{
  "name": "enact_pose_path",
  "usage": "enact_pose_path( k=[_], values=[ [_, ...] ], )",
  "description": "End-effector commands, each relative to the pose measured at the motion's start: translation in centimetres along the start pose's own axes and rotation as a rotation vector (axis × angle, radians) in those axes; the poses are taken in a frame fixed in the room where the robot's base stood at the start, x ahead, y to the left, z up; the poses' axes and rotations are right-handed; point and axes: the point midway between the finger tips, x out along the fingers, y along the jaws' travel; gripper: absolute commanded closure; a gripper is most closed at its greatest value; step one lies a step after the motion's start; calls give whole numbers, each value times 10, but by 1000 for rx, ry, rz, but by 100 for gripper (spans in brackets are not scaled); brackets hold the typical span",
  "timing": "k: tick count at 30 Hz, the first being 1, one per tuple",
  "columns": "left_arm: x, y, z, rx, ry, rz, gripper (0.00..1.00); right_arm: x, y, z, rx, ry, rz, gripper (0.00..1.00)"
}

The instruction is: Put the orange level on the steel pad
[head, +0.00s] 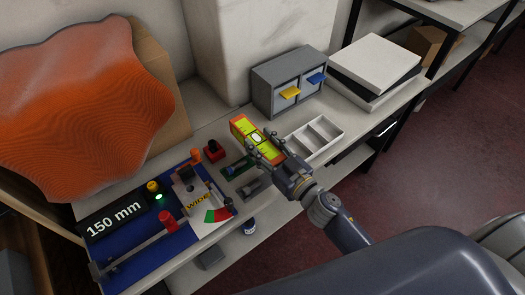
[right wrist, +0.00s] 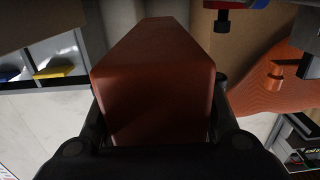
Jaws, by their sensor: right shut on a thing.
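The orange level (head: 243,127), a bar with a yellow-green face and a clear bubble window, is held by my right gripper (head: 265,151) above the bench. In the right wrist view the level (right wrist: 155,75) is an orange-brown block between the dark fingers. The fingers are shut on it. A light metal plate (head: 186,190) marked "WIDE" on the blue board may be the steel pad; I cannot tell for sure. The level is up and right of this plate, apart from it. My left gripper is not in view.
The blue board (head: 150,251) carries a "150 mm" sign (head: 114,219), a red knob (head: 168,218) and a lit green lamp. A white divided tray (head: 338,127), a grey drawer cabinet (head: 262,97) and a wavy orange sheet (head: 95,105) stand around.

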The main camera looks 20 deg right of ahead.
Motion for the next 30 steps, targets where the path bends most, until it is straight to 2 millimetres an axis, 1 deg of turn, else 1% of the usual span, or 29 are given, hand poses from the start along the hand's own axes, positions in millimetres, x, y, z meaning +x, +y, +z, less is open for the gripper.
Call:
enact_pose_path(
  k=[3, 6, 9, 16, 19, 20, 21, 22, 30],
  values=[
    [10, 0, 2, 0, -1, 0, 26, 0, 0, 19, 5, 0, 3, 100],
    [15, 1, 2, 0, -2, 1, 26, 0, 0, 30, 4, 2, 3, 100],
    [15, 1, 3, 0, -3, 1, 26, 0, 0, 33, 2, 2, 0, 100],
    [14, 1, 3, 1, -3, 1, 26, 0, 0, 32, 1, 2, 0, 100],
    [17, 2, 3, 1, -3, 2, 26, 0, 0, 36, 1, 1, 0, 100],
    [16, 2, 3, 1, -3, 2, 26, -1, 0, 37, 1, -3, 1, 54],
    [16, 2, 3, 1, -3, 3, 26, -1, 0, 37, 1, -3, 1, 45],
    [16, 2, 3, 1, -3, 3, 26, -1, 0, 37, 1, -3, 1, 39],
    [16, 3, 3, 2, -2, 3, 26, -1, 0, 37, 1, -3, 1, 39]
  ],
)
